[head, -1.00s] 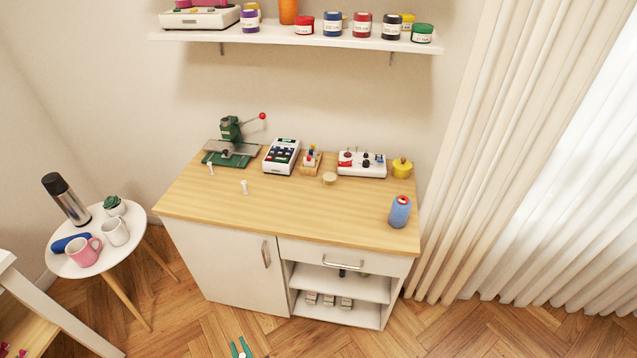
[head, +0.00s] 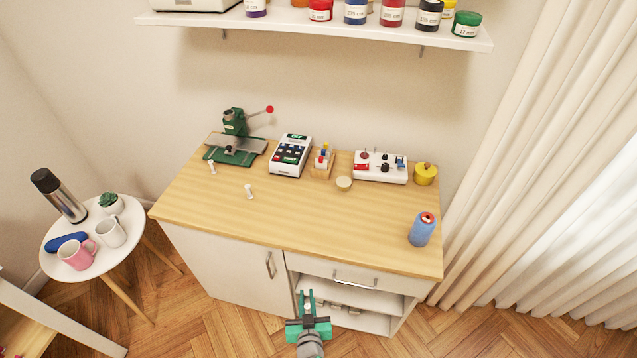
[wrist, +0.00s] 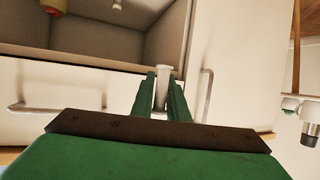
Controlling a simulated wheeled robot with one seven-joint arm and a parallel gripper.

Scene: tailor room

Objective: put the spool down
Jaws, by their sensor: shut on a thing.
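My gripper (head: 306,296) is in front of the cabinet, by the open shelves below the drawer and lower in the picture than the tabletop. It is shut on a small white spool (wrist: 162,82), which stands up between the green fingers in the wrist view. In the head view the held spool is too small to make out clearly. Two similar white spools (head: 249,191) (head: 212,167) stand apart on the left part of the wooden tabletop (head: 330,220).
A green press (head: 236,140), a calculator-like device (head: 291,155), a white box with knobs (head: 381,166), a yellow pot (head: 425,174) and a blue can (head: 422,229) stand on the tabletop. Its middle and front are clear. Door handle (head: 270,265) and drawer handle (head: 355,282) stick out.

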